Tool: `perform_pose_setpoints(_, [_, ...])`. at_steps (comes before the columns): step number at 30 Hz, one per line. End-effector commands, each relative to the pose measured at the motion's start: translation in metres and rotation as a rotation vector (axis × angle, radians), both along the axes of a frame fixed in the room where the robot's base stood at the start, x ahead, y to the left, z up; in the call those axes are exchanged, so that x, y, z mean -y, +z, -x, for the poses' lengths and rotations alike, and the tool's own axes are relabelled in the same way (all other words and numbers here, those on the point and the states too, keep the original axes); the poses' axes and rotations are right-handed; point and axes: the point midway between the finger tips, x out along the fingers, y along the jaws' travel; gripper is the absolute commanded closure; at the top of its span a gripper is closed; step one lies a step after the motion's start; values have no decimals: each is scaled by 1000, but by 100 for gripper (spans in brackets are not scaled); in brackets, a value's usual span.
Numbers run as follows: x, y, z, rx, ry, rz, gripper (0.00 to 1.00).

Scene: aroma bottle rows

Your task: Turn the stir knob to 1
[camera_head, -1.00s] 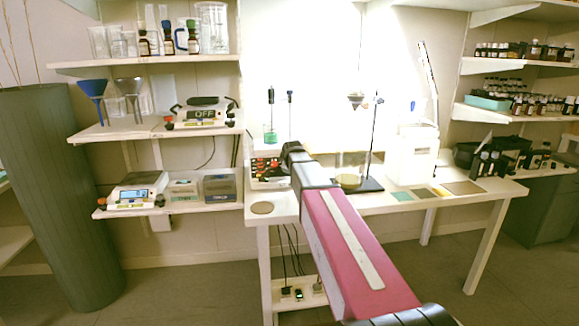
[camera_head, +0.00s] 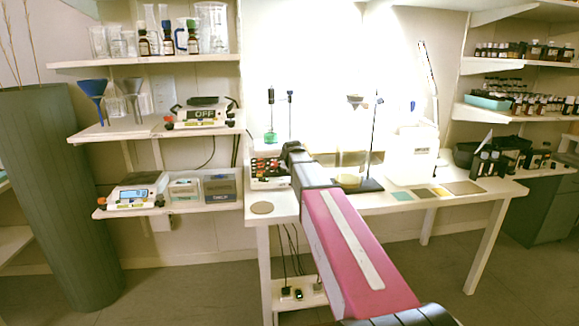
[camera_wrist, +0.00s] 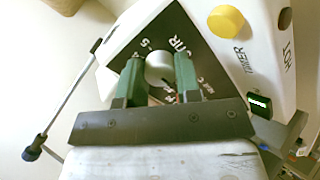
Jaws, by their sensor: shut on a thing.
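The stir knob (camera_wrist: 159,68) is a round pale knob on a black dial panel with white markings, seen in the wrist view. My gripper (camera_wrist: 157,75) has its two green fingers on either side of the knob and is shut on it. The fingers hide part of the dial markings, so I cannot tell which number the knob points to.
A thin metal rod (camera_wrist: 75,95) slants at the left. A funnel stand (camera_head: 374,140) stands right of my arm on the white table (camera_head: 420,203).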

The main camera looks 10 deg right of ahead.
Motion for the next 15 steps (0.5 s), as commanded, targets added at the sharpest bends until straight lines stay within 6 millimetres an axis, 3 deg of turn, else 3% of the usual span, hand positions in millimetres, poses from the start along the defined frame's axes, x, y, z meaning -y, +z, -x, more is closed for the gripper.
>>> perform_pose_setpoints(15, [0, 0, 1, -1, -252, -301, 92])
